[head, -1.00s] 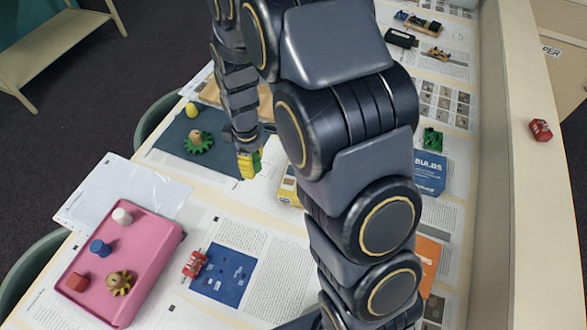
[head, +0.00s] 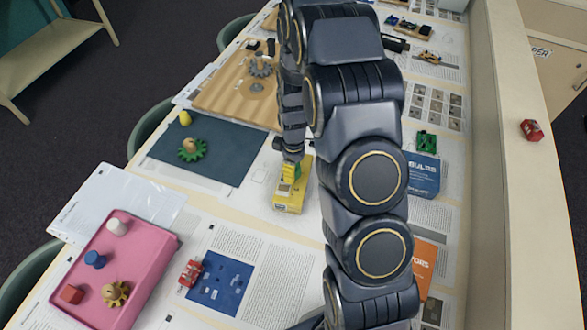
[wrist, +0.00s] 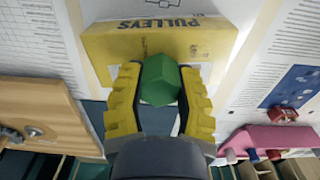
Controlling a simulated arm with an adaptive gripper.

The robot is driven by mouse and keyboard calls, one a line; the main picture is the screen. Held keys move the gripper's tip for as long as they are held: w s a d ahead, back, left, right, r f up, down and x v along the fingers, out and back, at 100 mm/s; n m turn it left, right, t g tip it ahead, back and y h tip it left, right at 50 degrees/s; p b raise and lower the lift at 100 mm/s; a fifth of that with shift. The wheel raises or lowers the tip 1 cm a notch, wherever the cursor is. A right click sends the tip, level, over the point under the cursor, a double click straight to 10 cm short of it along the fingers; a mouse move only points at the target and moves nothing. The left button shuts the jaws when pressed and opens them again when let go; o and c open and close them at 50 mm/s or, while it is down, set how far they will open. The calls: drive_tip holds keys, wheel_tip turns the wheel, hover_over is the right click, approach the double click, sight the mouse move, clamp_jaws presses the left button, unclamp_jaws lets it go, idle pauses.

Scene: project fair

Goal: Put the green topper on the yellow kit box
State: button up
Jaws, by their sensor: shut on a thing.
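The green topper (wrist: 159,78) is a faceted green block held between the yellow fingers of my gripper (wrist: 160,90) in the wrist view. In the head view, my gripper (head: 291,172) is at the yellow kit box (head: 288,203), over its far part, with a bit of green showing between the fingers. The yellow kit box is marked PULLEYS and also fills the upper middle of the wrist view (wrist: 105,50). I cannot tell whether the topper touches the box or hangs just above it.
A blue BULBS box (head: 422,178) with a green piece (head: 427,142) stands to the right, beyond my arm. An orange box (head: 424,258) is nearer. A pink tray (head: 140,245) with small pieces, a blue card (head: 228,278) and a dark mat (head: 225,160) lie left.

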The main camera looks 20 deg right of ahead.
drive_tip(key=shift+f, duration=0.3)
drive_tip(key=o, duration=0.8)
wheel_tip(320, 180, up, 12)
drive_tip(key=shift+r, duration=0.1)
drive_tip(key=shift+s+a+r+m+g, duration=0.25)
drive_tip(key=shift+s+a+r+m, duration=1.6)
drive_tip(key=shift+s, duration=2.3)
drive_tip(key=shift+s+a+r+m+g, duration=0.3)
drive_tip(key=shift+s+a+r+m, duration=0.75)
drive_tip(key=shift+s+r, duration=2.3)
drive_tip(key=shift+s+a+r+m+g, duration=0.25)
drive_tip(key=shift+s+a+r+m, duration=1.25)
drive_tip(key=shift+s, duration=3.5)
drive_tip(key=shift+d+f, duration=0.2)
drive_tip(key=shift+d, duration=0.05)
